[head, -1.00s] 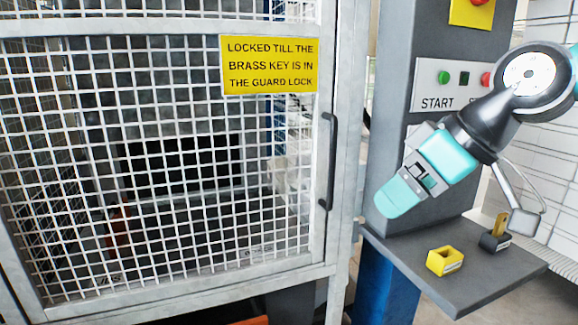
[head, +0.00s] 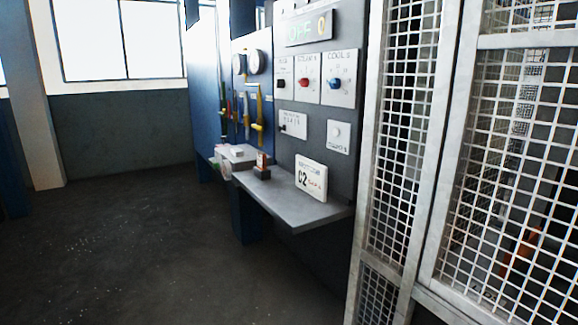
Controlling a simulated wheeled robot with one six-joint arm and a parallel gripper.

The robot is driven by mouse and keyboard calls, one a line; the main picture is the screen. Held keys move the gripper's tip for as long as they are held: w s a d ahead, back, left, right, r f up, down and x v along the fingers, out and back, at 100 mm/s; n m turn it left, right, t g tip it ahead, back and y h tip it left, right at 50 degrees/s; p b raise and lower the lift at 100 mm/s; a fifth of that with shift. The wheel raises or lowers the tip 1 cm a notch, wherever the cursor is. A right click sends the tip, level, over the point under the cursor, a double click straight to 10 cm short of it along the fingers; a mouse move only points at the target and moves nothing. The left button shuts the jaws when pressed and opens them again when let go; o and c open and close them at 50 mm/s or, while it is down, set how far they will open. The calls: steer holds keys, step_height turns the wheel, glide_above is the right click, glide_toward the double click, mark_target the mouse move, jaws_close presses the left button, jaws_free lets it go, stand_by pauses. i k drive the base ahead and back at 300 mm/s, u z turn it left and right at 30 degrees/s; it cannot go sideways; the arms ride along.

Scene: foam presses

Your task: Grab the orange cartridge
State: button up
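No thing that I can surely tell as the orange cartridge shows. An orange shape (head: 522,250) stands behind the wire mesh at the right edge, partly hidden by the wires; I cannot tell what it is. A small upright piece with some orange-red on it (head: 262,160) stands in a dark holder on the grey shelf; it is too small to make out. My gripper is out of view.
The grey shelf (head: 290,206) juts out below a control panel (head: 312,120) with knobs and carries a white C2 card (head: 311,179). White boxes (head: 236,155) lie at its far end. The mesh cage (head: 400,130) stands at right. The dark floor (head: 120,250) at left is clear.

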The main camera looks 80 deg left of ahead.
mark_target(261, 157)
steer(key=u, duration=2.7)
steer(key=i, duration=3.1)
steer(key=z, duration=0.35)
